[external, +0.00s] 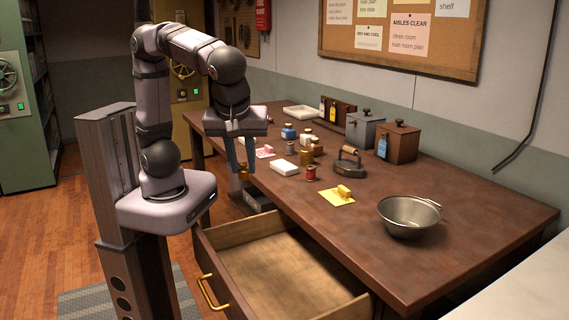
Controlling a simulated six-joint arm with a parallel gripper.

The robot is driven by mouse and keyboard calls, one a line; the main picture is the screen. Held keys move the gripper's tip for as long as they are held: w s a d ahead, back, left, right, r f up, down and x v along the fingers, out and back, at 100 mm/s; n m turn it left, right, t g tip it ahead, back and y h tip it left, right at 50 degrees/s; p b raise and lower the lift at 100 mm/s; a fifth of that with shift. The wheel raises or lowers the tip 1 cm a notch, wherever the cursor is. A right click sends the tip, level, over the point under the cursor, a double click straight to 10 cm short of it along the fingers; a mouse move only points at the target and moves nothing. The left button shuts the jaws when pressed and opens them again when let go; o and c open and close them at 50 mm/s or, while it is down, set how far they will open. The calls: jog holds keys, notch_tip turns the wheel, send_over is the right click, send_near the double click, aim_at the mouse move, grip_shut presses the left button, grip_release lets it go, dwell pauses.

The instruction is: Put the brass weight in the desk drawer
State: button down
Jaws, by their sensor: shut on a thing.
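My gripper (241,172) hangs pointing down beside the left edge of the desk, behind the open drawer. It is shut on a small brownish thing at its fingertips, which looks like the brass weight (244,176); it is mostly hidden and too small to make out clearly. The desk drawer (270,245) is pulled out at the desk's near left side, with a brass handle (207,292) on its front. The visible part of its wooden floor is bare.
The desk (450,200) holds a metal bowl (408,213), a flat iron (349,163), yellow paper (334,198) with a small yellow block, a red spool (311,173), a white box (284,168) and several bottles. Boxes stand by the wall. The desk's front right is clear.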

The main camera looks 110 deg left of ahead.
notch_tip(320, 180, down, 29)
jog(key=shift+w+a+r, duration=0.1)
jog(key=shift+w, duration=0.05)
dwell(1.0)
jog(key=shift+f, duration=0.3)
jog(key=c, duration=1.5)
grip_release()
jog(key=shift+r, duration=0.1)
jog(key=shift+r, duration=0.2)
jog(key=shift+r+p, duration=0.3)
jog(key=shift+p, duration=0.05)
jog(key=p+v, duration=0.7)
jog(key=v, duration=0.4)
jog(key=shift+r, duration=0.2)
